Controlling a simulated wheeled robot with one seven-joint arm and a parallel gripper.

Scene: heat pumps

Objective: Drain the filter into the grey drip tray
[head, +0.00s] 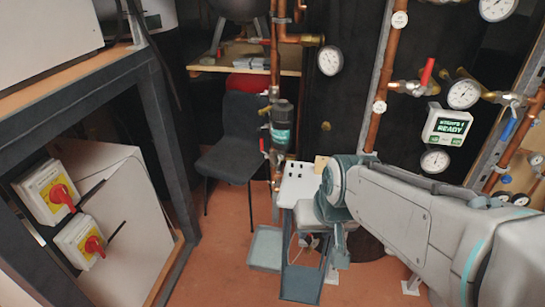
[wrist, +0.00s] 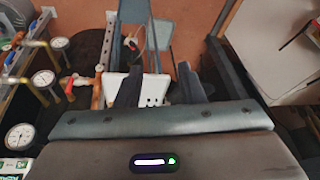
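The filter (head: 281,125) is a dark upright cylinder with a teal band on the vertical copper pipe, left of my arm in the head view. I cannot make it out in the wrist view. The grey drip tray (head: 265,248) lies low near the floor, below and slightly left of the filter. A blue-grey surface (wrist: 162,35) beyond my fingers in the wrist view looks like the tray. My gripper (wrist: 158,65) has its two dark fingers apart, with nothing seen held between them. In the head view, my arm's end is right of and below the filter, apart from it.
A white perforated top (head: 298,183) stands below the filter. A dark chair (head: 232,140) stands behind left. Copper pipes with gauges (head: 463,94) and a READY display (head: 447,126) are at right. A dark frame with red-yellow switches (head: 48,192) is left.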

